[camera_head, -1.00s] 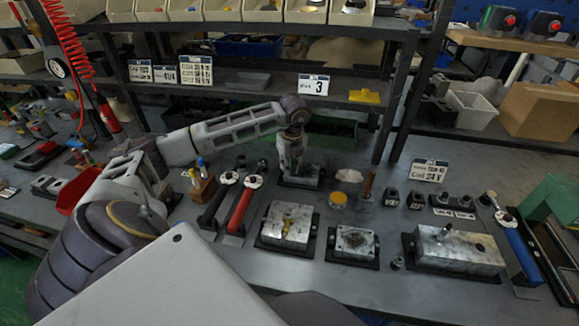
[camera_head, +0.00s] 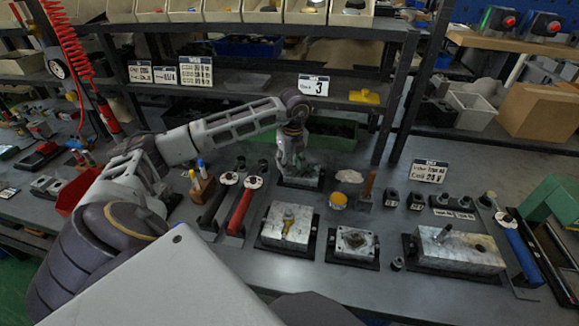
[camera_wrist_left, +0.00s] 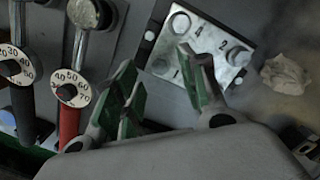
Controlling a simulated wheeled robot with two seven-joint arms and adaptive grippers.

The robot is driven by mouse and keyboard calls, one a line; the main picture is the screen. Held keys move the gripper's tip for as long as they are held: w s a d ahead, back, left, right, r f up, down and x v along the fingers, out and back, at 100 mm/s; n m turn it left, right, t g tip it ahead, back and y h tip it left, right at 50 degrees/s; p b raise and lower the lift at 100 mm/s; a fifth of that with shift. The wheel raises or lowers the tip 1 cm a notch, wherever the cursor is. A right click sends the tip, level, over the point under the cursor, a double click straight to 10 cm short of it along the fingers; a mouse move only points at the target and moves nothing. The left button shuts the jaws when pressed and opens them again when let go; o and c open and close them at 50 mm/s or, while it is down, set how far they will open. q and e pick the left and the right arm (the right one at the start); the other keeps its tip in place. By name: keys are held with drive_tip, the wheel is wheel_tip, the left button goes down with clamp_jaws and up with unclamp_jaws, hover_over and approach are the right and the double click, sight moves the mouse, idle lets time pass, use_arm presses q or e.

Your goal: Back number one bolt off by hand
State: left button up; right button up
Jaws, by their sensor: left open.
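A metal block with numbered round spots (camera_wrist_left: 205,45) stands at the back of the bench; in the head view its dark base (camera_head: 302,180) shows below my left gripper (camera_head: 294,160). In the left wrist view my left gripper (camera_wrist_left: 160,65) is open, its green-padded fingers reaching over the block's near edge. A dark bolt (camera_wrist_left: 238,56) stands at the block's right corner. I see no bolt in the grip.
Two dial wrenches, black (camera_wrist_left: 22,110) and red (camera_wrist_left: 70,118), lie left of the block. A crumpled white rag (camera_wrist_left: 285,74) lies to its right. Other metal blocks (camera_head: 288,226) (camera_head: 455,250) stand in front. A shelf (camera_head: 270,95) crosses behind my arm.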

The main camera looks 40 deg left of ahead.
use_arm(q)
wheel_tip(320, 180, up, 10)
drive_tip(key=d, duration=0.1)
drive_tip(key=shift+s, duration=0.25)
idle(0.7)
